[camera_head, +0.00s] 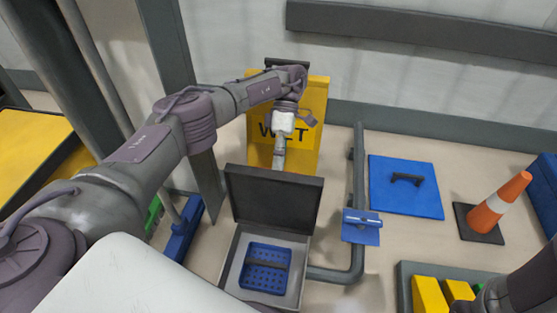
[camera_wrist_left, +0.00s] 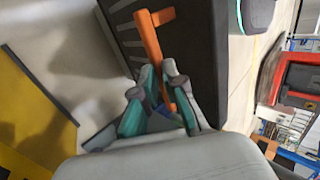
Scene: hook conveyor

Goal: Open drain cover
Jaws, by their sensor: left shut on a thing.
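A dark square cover (camera_head: 272,198) stands upright at the back edge of a grey floor box (camera_head: 232,267). The box is open, and a blue perforated basket (camera_head: 265,249) sits inside it. My left gripper (camera_head: 280,160) points down just behind the cover's top edge. In the left wrist view the dark cover panel (camera_wrist_left: 214,70) fills the middle top, with an orange-brown handle bar (camera_wrist_left: 150,40) on it. The teal-padded fingers of my left gripper (camera_wrist_left: 160,80) are shut on this bar. My right arm shows at the lower right of the head view, its fingertips out of sight.
A yellow WET sign (camera_head: 257,150) stands behind my left gripper. A grey pipe (camera_head: 359,170) with a blue valve plate (camera_head: 361,234) runs right of the box. A blue panel (camera_head: 425,201) with a black handle and an orange cone (camera_head: 488,216) stand farther right.

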